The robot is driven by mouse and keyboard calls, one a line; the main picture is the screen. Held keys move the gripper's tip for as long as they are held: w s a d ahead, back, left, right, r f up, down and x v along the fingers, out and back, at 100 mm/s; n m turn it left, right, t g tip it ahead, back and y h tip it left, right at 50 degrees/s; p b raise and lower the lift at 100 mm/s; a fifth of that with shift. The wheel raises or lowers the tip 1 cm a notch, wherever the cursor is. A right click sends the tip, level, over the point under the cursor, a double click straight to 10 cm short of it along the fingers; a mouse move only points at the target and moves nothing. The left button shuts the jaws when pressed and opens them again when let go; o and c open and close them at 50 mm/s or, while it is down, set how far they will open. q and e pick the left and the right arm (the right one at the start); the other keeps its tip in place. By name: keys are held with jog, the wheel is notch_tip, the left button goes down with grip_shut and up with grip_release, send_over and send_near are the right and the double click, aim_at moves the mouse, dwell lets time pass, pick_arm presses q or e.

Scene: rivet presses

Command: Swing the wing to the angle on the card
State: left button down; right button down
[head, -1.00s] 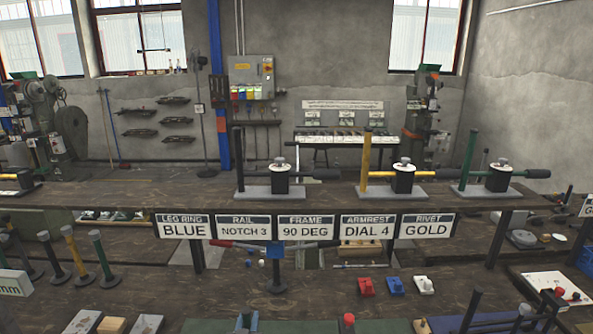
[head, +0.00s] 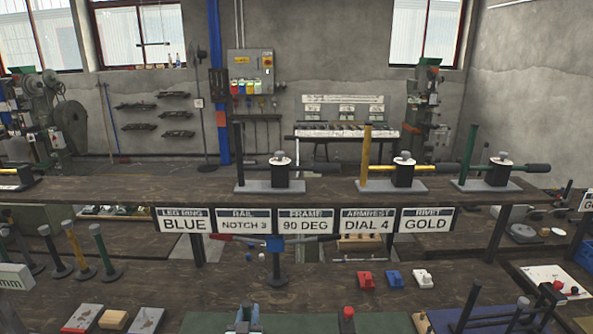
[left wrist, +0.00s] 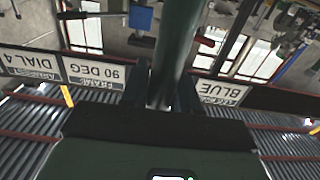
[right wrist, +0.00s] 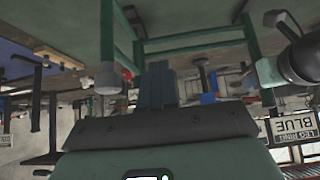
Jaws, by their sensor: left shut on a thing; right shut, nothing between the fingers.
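In the left wrist view, my left gripper (left wrist: 160,98) is shut on a dark green tube (left wrist: 180,35), which runs up out of the picture. I cannot tell how this tube joins the rest of the wing. The angle card (head: 305,221) reads FRAME 90 DEG and hangs on the shelf edge; it appears upside down in the left wrist view (left wrist: 95,73). In the right wrist view, my right gripper (right wrist: 157,88) is shut and empty. Green frame tubes (right wrist: 194,46) and a pale round cap (right wrist: 108,80) lie beyond it. The wing's present angle cannot be read.
Other cards hang beside it, such as BLUE (head: 184,221) and DIAL 4 (head: 367,221). A blue block (head: 395,279) and a red one (head: 366,280) sit on the bench. Upright posts (head: 101,250) stand at left. Dark tubes (head: 470,306) stand at the lower right.

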jog(key=shift+a, duration=0.25)
jog(key=shift+r, duration=0.1)
notch_tip(320, 180, up, 9)
dwell(0.7)
dwell(0.4)
